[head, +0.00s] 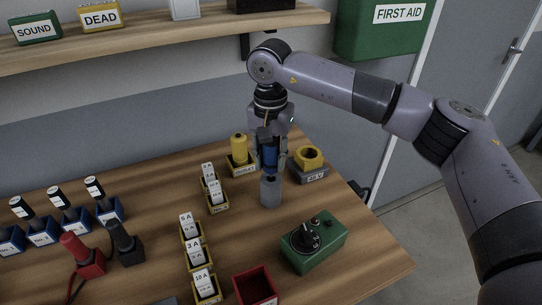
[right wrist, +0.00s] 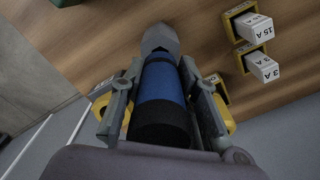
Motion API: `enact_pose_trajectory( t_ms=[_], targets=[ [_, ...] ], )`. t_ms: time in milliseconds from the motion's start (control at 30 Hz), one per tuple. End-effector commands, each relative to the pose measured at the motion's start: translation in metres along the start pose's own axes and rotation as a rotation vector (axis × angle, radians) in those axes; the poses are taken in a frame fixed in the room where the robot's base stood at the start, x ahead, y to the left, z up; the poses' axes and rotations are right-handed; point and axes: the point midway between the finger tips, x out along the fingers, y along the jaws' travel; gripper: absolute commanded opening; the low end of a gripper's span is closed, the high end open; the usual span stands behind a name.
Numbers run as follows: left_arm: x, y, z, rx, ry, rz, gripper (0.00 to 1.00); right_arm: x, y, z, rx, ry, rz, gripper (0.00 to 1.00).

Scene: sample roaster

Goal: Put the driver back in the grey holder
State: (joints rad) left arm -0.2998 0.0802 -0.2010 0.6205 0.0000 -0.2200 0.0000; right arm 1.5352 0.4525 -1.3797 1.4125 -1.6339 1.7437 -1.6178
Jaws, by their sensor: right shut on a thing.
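My right gripper (head: 269,165) points down over the table and is shut on the driver (head: 271,156). The driver has a blue handle with a black end, and it stands about upright between the fingers. It also shows in the right wrist view (right wrist: 162,85). The grey holder (head: 270,192) stands on the table directly below the gripper, in line with the driver. It also shows beyond the driver's far end in the right wrist view (right wrist: 160,38). The driver's lower end is hidden at the holder's top; I cannot tell how deep it sits. My left gripper is not in view.
Close by are a yellow plug in a tray (head: 239,148), a yellow ring on a grey base (head: 310,158) and white labelled fuses (head: 213,188). A green box with a dial (head: 313,245) and a red bin (head: 254,287) stand in front. Several blue holders (head: 42,235) are at left.

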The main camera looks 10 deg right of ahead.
Motion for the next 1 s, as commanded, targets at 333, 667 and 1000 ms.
enact_pose_trajectory(
  t_ms=[333, 667, 1000],
  targets=[
    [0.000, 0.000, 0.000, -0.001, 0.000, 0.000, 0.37, -0.001, 0.000, 0.000, 0.000, 0.000, -0.001, 0.00],
    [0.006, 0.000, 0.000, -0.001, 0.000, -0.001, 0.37, 0.008, 0.000, 0.000, 0.000, 0.000, -0.001, 0.00],
    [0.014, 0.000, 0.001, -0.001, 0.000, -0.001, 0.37, 0.018, 0.000, 0.000, 0.000, 0.000, -0.001, 0.00]
  ],
)
